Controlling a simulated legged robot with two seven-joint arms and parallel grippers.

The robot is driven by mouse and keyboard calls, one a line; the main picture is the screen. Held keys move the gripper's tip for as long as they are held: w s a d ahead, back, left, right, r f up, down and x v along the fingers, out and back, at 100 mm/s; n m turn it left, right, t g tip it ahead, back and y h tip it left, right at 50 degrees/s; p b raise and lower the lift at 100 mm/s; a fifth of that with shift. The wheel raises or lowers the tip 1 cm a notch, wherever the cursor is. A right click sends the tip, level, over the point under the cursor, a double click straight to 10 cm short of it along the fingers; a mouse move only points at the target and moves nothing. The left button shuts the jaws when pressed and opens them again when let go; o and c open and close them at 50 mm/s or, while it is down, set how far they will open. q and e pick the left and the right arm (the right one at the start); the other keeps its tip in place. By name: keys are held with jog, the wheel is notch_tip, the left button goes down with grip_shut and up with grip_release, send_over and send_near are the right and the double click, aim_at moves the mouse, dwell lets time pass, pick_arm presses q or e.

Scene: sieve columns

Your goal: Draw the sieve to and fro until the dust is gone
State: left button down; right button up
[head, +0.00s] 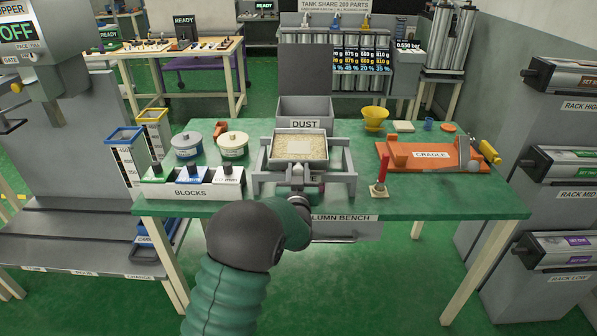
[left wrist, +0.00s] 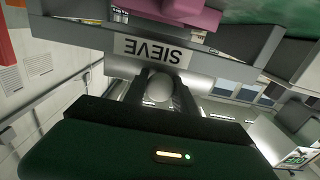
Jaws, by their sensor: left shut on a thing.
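The sieve (head: 300,158) is a grey tray in a grey frame at the middle of the green bench. Beige grains fill it, with a paler patch in the middle. My left gripper (head: 299,197) is at its front, shut on its handle. In the left wrist view, the fingers (left wrist: 160,92) close around a pale round knob below the upside-down SIEVE label (left wrist: 153,51). The grey box labelled DUST (head: 305,124) stands just behind the sieve, its lid upright. My forearm hides part of the bench front. My right gripper is out of view.
Left of the sieve stand the BLOCKS rack (head: 192,192) and two round lidded tins (head: 187,146). A red post (head: 380,180) stands close on the right, before the orange cradle (head: 422,156). A yellow funnel (head: 375,118) is behind. Green bench top is bare at the front right.

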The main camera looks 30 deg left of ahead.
aim_at(317, 164)
pick_arm(q)
jog(key=shift+d+f, duration=0.1)
dwell(0.8)
jog(key=d, duration=0.1)
jog(key=w+d, duration=0.2)
jog(key=d, duration=0.1)
jog(key=shift+w+p, duration=0.25)
jog(key=shift+p, duration=0.15)
jog(key=shift+w+d, duration=0.2)
jog(key=shift+d, duration=0.2)
jog(key=shift+a, duration=0.1)
jog(key=c, duration=1.3)
grip_release()
jog(key=shift+s, duration=0.1)
jog(key=shift+c, duration=0.2)
jog(key=shift+o, duration=1.4)
jog(key=shift+s+r, duration=0.15)
jog(key=shift+r, duration=0.05)
